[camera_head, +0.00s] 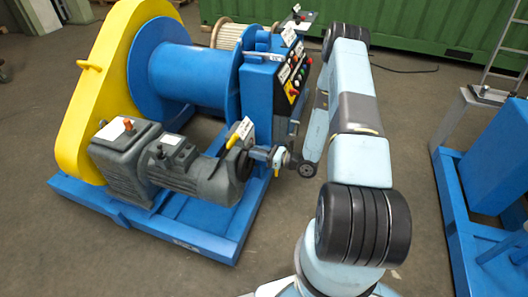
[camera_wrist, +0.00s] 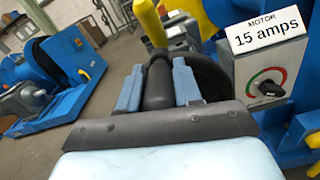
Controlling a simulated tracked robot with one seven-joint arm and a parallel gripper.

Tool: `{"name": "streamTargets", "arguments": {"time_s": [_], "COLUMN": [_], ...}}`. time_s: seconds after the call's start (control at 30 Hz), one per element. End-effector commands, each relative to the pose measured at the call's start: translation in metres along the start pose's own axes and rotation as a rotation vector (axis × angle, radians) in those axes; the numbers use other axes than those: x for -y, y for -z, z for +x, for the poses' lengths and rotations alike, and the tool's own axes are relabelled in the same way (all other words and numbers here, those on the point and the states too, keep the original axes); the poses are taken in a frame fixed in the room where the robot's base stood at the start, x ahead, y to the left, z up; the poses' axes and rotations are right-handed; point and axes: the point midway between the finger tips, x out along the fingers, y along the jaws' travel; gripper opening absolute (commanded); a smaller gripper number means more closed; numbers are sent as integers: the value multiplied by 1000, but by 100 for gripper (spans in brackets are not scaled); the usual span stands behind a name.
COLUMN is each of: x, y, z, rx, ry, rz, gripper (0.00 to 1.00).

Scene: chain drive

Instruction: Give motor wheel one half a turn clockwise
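The grey motor (camera_head: 190,170) lies on the front of the blue winch frame. The dark motor wheel (camera_head: 243,166) is at its right end, partly hidden by my gripper. In the wrist view the dark wheel (camera_wrist: 207,76) stands behind my fingers. A dark round handle (camera_wrist: 158,86) points from the wheel toward me. My gripper (camera_head: 262,155) is at the wheel. In the wrist view the two light-blue fingers of my gripper (camera_wrist: 158,92) lie on either side of the handle and appear to touch it. The fingers' contact with it is partly hidden.
A "MOTOR 15 amps" sign (camera_wrist: 264,42) with a dial stands close at the right of my fingers. A yellow lever (camera_wrist: 150,23) rises just beyond the handle. The control box (camera_head: 280,85) stands behind my arm. Another blue frame (camera_head: 490,170) is at the right.

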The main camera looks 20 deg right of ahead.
Motion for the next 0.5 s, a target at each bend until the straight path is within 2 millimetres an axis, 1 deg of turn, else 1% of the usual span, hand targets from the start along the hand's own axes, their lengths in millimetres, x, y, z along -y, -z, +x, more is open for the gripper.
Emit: {"name": "streamTargets", "arguments": {"time_s": [0.03, 0.07, 0.33, 0.5], "x": [0, 0, 0, 0], "y": [0, 0, 0, 0], "z": [0, 0, 0, 0], "rx": [0, 0, 0, 0], "ry": [0, 0, -1, -1], "rz": [0, 0, 0, 0], "gripper": [29, 26, 0, 0]}}
